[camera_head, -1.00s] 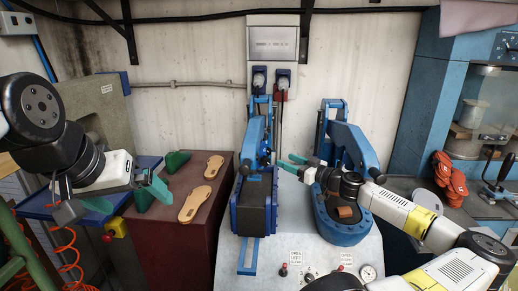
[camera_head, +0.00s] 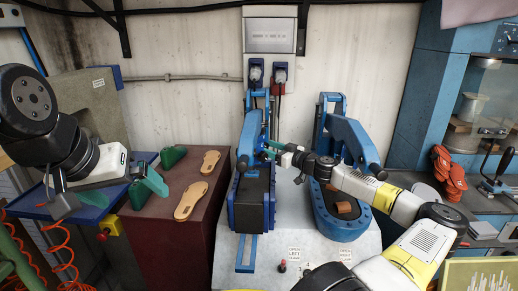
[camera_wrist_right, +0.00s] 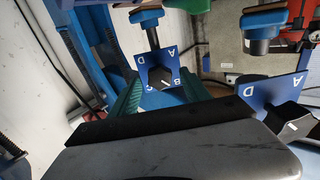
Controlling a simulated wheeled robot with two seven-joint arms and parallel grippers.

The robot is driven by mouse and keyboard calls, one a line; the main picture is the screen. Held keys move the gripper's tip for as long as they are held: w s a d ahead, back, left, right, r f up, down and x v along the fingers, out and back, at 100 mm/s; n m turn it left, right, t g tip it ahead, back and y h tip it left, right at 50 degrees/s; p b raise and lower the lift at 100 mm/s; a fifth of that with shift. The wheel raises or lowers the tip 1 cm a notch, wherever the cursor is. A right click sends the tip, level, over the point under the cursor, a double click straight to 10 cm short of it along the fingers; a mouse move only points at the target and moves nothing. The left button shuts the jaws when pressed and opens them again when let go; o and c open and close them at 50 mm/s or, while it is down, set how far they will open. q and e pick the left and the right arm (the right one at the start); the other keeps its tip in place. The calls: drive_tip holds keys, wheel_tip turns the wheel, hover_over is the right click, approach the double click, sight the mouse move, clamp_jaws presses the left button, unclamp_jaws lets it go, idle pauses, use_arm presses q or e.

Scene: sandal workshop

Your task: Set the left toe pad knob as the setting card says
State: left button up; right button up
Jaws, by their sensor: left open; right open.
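The left press (camera_head: 253,195) is blue and black, and its upper arm carries the left toe pad. In the right wrist view a small black knob (camera_wrist_right: 160,77) with a white mark sits on a blue plate (camera_wrist_right: 153,62) lettered A, B, C, D. The mark points toward the lower right; I cannot tell its exact letter. My right gripper (camera_head: 270,150) is open beside the left press arm. In the wrist view its green fingers (camera_wrist_right: 158,92) lie either side of the knob; contact is unclear. My left gripper (camera_head: 122,190) is open and empty at left. I cannot identify the setting card.
The right press (camera_head: 340,222) stands to the right; a second lettered plate (camera_wrist_right: 280,98) shows in the wrist view. Two tan soles (camera_head: 190,201) and a green block (camera_head: 172,156) lie on the dark red bench (camera_head: 165,240). A grey wall panel (camera_head: 270,35) hangs behind.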

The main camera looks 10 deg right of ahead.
clamp_jaws()
idle(0.3)
drive_tip(key=m, duration=0.4)
drive_tip(key=shift+d+m, duration=0.1)
drive_tip(key=shift+m, duration=0.3)
drive_tip(key=m, duration=0.4)
drive_tip(key=shift+d+m, duration=0.1)
drive_tip(key=shift+m, duration=0.2)
drive_tip(key=m, duration=0.4)
drive_tip(key=shift+f, duration=0.1)
drive_tip(key=shift+w+f+m, duration=0.1)
drive_tip(key=shift+m, duration=2)
drive_tip(key=shift+d, duration=0.1)
